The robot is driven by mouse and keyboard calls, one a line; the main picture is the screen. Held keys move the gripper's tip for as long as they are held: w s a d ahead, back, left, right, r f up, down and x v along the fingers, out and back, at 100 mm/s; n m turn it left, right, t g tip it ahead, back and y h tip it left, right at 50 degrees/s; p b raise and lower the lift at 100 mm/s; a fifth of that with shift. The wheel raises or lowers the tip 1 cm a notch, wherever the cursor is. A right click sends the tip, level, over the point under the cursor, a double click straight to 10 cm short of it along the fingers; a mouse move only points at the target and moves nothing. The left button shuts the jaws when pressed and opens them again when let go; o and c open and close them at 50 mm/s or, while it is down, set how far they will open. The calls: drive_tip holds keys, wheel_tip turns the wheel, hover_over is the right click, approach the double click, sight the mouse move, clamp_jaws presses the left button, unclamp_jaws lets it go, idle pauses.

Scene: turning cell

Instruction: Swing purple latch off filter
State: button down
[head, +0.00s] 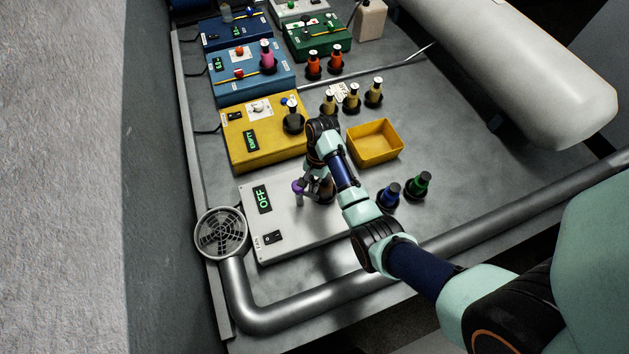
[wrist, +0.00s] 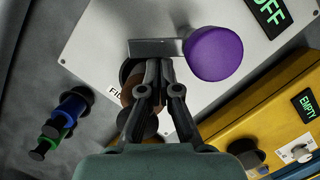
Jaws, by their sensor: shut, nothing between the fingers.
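The purple latch has a round purple knob (wrist: 213,53) and a flat grey metal arm (wrist: 153,47). The knob also shows in the head view (head: 298,187), on top of the pale grey box (head: 285,232) with an OFF display. The filter (wrist: 130,84) looks brown and dark and round, and sits partly hidden under the latch arm and behind my fingers. My gripper (wrist: 160,70) is shut and empty. Its fingertips are close beside the latch arm, left of the knob in the wrist view; I cannot tell whether they touch it.
A yellow box (head: 240,155) with an EMPTY display stands behind the pale box. A round vent (head: 221,234) and thick pipe (head: 300,312) border the front left.

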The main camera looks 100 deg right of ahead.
drive_tip(key=shift+a+r+p, duration=0.1)
drive_tip(key=shift+p, duration=0.25)
drive_tip(key=shift+a+m+p, duration=0.2)
drive_tip(key=shift+m+p, duration=0.4)
drive_tip(key=shift+p, duration=0.35)
drive_tip(key=m+p, duration=0.2)
drive_tip(key=a+m+h+p, duration=0.1)
drive_tip(key=m+p, duration=0.1)
drive_tip(key=p, duration=0.1)
drive_tip(key=w+a+m+t+p, duration=0.1)
drive_tip(key=m+p, duration=0.1)
drive_tip(key=p, duration=0.1)
drive_tip(key=shift+a+r+h, duration=0.1)
drive_tip(key=shift+a+h, duration=0.15)
drive_tip(key=shift+h, duration=0.05)
drive_tip(key=shift+w+a+p, duration=0.15)
drive_tip(key=shift+a+p, duration=0.05)
drive_tip(key=shift+p, duration=0.4)
drive_tip(key=shift+w+f, duration=0.1)
drive_tip(key=shift+f, duration=0.1)
drive_tip(key=p, duration=1)
approach(312, 198)
drive_tip(key=shift+a+r, duration=0.15)
drive_tip(key=shift+r, duration=0.55)
